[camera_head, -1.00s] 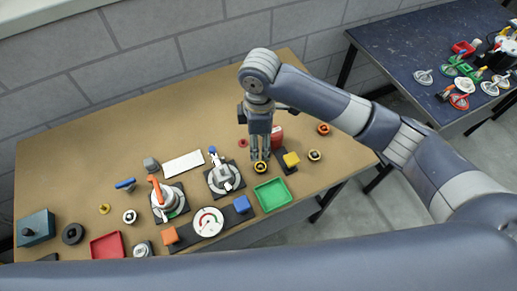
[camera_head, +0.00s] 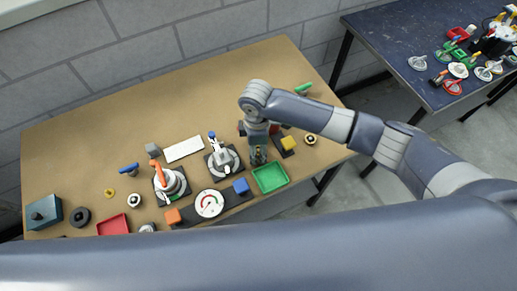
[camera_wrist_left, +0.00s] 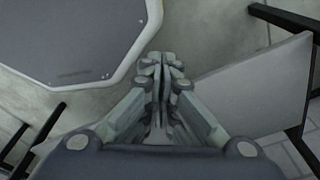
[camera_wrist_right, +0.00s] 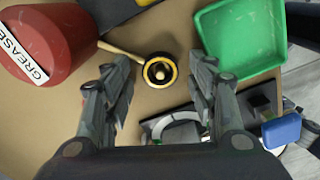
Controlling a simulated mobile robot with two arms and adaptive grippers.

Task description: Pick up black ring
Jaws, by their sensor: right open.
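A black ring with a yellow rim and a pale yellow centre (camera_wrist_right: 160,71) lies on the tan table in the right wrist view. My right gripper (camera_wrist_right: 162,85) is open, with one finger on each side of this ring and gaps between. A dark round ring (camera_head: 80,217) lies at the left. My left gripper (camera_wrist_left: 162,75) is empty, its fingers together, away from the table.
The green tray (camera_wrist_right: 239,40) is right of the right fingers. A red grease can (camera_wrist_right: 45,45) stands at left, and a tan stick reaches the ring. A blue block (camera_head: 240,186), round gauge (camera_head: 209,203) and red tray (camera_head: 112,226) are nearby.

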